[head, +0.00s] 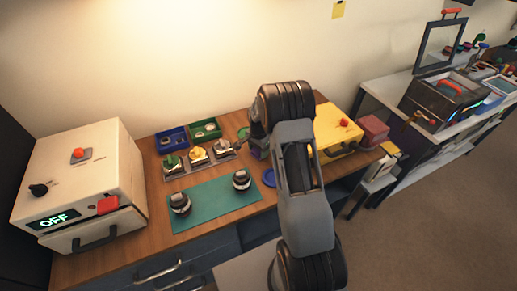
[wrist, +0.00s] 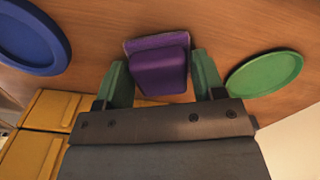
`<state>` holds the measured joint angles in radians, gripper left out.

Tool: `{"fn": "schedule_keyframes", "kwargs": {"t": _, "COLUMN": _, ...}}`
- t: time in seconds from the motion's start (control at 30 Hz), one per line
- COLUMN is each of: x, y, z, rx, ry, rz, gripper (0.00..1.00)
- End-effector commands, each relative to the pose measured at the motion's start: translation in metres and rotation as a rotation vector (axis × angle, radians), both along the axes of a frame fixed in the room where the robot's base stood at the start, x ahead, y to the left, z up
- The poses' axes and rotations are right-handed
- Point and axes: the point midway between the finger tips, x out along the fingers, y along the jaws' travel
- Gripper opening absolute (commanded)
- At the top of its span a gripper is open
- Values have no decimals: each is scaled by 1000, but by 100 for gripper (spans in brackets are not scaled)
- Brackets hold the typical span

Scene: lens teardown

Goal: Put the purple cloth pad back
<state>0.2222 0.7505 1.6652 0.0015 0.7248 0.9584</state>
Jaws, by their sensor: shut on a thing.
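The purple cloth pad (wrist: 160,72) is a small block between the two green fingers of my gripper (wrist: 158,68) in the wrist view. My gripper is shut on it. A flat purple edge (wrist: 150,43) shows just beyond the pad; I cannot tell whether it is part of the pad or a separate piece under it. In the head view a bit of purple (head: 260,153) shows beside my arm, between the green and blue discs, and my arm hides most of the grip. Whether the pad touches the table is unclear.
A blue disc (wrist: 30,38) and a green disc (wrist: 264,74) lie on the wooden table on either side. A yellow box (head: 337,133) stands to the right. A teal mat (head: 212,203) with two dark lens parts and a tray of parts lie to the left.

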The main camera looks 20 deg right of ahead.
Motion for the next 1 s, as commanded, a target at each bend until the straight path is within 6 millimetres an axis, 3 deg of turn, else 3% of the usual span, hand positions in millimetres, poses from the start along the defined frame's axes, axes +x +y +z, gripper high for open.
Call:
{"fn": "schedule_keyframes", "kwargs": {"t": 0.1, "x": 0, "y": 0, "z": 0, "rx": 0, "ry": 0, "rz": 0, "gripper": 44}}
{"fn": "schedule_keyframes", "kwargs": {"t": 0.13, "x": 0, "y": 0, "z": -1, "rx": 0, "ry": 0, "rz": 0, "gripper": 64}}
{"fn": "schedule_keyframes", "kwargs": {"t": 0.4, "x": 0, "y": 0, "z": 0, "rx": 0, "ry": 0, "rz": 0, "gripper": 88}}
{"fn": "schedule_keyframes", "kwargs": {"t": 0.73, "x": 1, "y": 0, "z": 7, "rx": 0, "ry": -2, "rz": 0, "gripper": 88}}
{"fn": "schedule_keyframes", "kwargs": {"t": 1.0, "x": 1, "y": 0, "z": 52, "rx": -1, "ry": -6, "rz": 0, "gripper": 88}}
